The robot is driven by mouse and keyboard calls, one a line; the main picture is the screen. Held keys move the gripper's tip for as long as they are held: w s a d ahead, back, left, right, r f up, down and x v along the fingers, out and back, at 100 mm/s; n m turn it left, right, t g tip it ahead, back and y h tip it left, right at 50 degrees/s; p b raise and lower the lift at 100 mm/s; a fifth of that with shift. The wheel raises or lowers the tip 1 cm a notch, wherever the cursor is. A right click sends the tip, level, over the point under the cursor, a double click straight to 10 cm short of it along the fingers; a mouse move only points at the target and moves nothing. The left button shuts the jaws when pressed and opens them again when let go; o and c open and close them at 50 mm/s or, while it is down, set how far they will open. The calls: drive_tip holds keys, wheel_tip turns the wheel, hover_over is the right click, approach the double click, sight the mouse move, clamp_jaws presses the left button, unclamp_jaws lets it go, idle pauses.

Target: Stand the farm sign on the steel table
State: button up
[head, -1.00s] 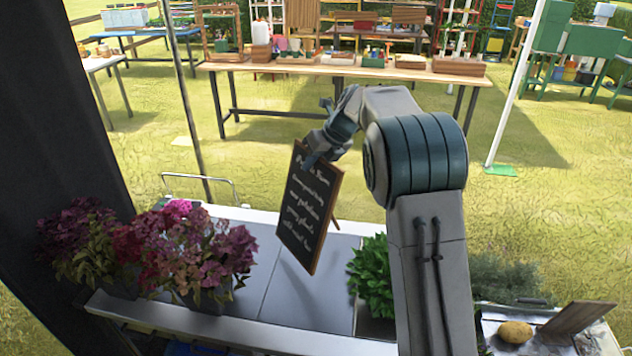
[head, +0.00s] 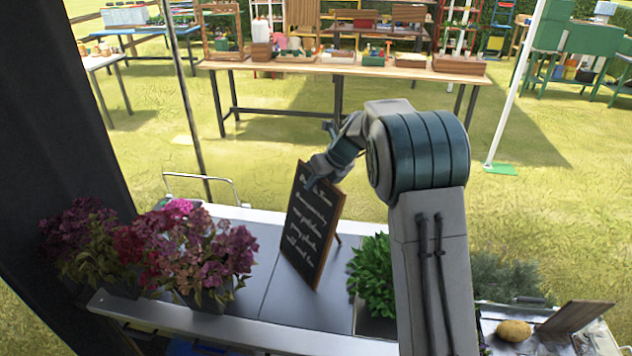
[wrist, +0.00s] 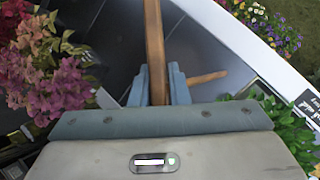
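The farm sign (head: 313,225) is a black chalkboard in a brown wooden frame with white lettering. It stands nearly upright, slightly tilted, over the steel table (head: 266,262), between the flowers and a green leafy plant. Its lower edge appears at or very near the table surface; I cannot tell if it fully rests there. My gripper (head: 314,175) is at the sign's top edge. In the wrist view, my gripper's fingers (wrist: 159,84) are shut on either side of the sign's wooden frame (wrist: 154,40). A wooden support leg (wrist: 207,78) sticks out behind the sign.
Purple and pink flowers (head: 205,255) stand on the table's left. A green leafy plant (head: 372,278) stands close to the sign's right. A second dark board (head: 575,316) and a potato-like item (head: 514,331) lie at the far right. Steel surface is clear left of the sign.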

drive_tip(key=shift+o, duration=1.2)
drive_tip(key=shift+r, duration=0.2)
drive_tip(key=b+v, duration=0.2)
drive_tip(key=v, duration=1)
drive_tip(key=s+d+r+n+h, duration=0.1)
drive_tip(key=s+d+r+n, duration=0.1)
drive_tip(key=s+n, duration=0.5)
drive_tip(key=s+d+f+n+h, duration=0.1)
drive_tip(key=s+d+f+n, duration=0.1)
drive_tip(key=s+n, duration=0.5)
drive_tip(key=s+d+f+n+h, duration=0.1)
drive_tip(key=s+f+n+h, duration=0.1)
drive_tip(key=s+n, duration=0.6)
drive_tip(key=s+d+f+n+t+h, duration=0.1)
drive_tip(key=s+d+f+n, duration=0.1)
drive_tip(key=s+n, duration=0.6)
drive_tip(key=s, duration=0.5)
drive_tip(key=shift+s+d+f+h, duration=0.15)
drive_tip(key=shift+d+f+h, duration=0.15)
drive_tip(key=shift+d+f, duration=0.05)
